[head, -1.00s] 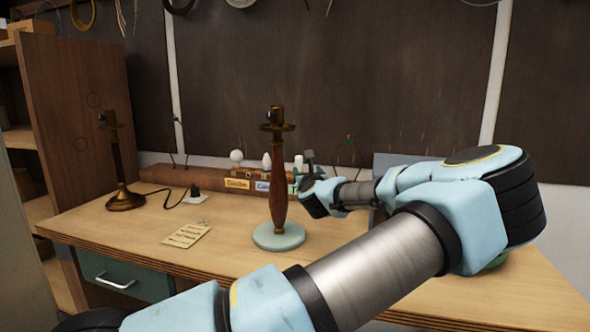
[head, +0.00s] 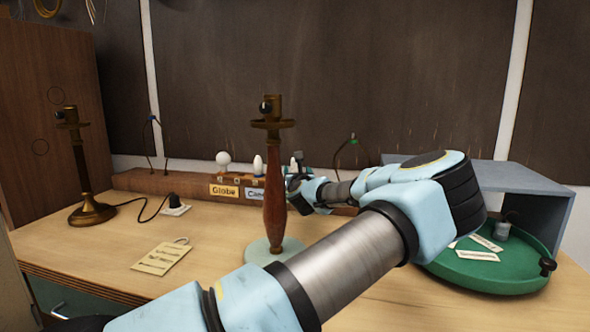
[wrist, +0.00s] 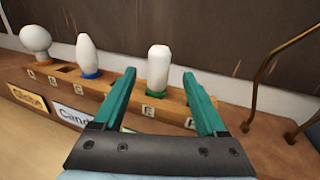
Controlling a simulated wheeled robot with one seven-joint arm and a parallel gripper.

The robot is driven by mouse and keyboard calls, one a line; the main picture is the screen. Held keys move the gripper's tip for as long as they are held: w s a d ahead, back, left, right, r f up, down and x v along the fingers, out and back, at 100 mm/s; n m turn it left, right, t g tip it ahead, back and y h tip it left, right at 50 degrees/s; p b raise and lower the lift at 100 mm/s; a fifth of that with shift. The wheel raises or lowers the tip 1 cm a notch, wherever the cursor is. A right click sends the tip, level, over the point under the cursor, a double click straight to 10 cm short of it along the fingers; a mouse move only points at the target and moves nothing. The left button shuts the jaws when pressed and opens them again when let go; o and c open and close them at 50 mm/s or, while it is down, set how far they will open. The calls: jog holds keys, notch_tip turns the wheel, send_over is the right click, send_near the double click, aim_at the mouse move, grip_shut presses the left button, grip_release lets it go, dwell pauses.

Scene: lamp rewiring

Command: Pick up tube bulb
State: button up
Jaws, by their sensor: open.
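The tube bulb (wrist: 158,68) is a white cylinder with a green base. It stands upright in the wooden rack (wrist: 115,98) in the wrist view. My gripper (wrist: 160,77) is open, one finger on each side of the bulb in the picture. The fingers look apart from it; I cannot tell whether the tips reach around it. In the head view my gripper (head: 300,164) is at the rack behind the wooden lamp stand, and I cannot clearly make out the tube bulb there.
A globe bulb (wrist: 36,40) and a candle bulb (wrist: 87,56) stand left in the rack. The lamp stand (head: 274,195) is in front of it. A green tray (head: 480,272) and grey shelf (head: 487,176) are at right. The front left tabletop is mostly clear.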

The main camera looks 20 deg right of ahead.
aim_at(295, 166)
jog(key=w+p, duration=0.1)
jog(key=w, duration=0.2)
jog(key=w+p, duration=0.1)
jog(key=shift+w+d+r+p, duration=0.2)
jog(key=shift+w+d+p, duration=0.1)
jog(key=shift+w, duration=0.05)
jog(key=shift+w+d+f, duration=0.1)
jog(key=shift+w+d, duration=0.05)
jog(key=shift+w, duration=0.3)
grip_shut()
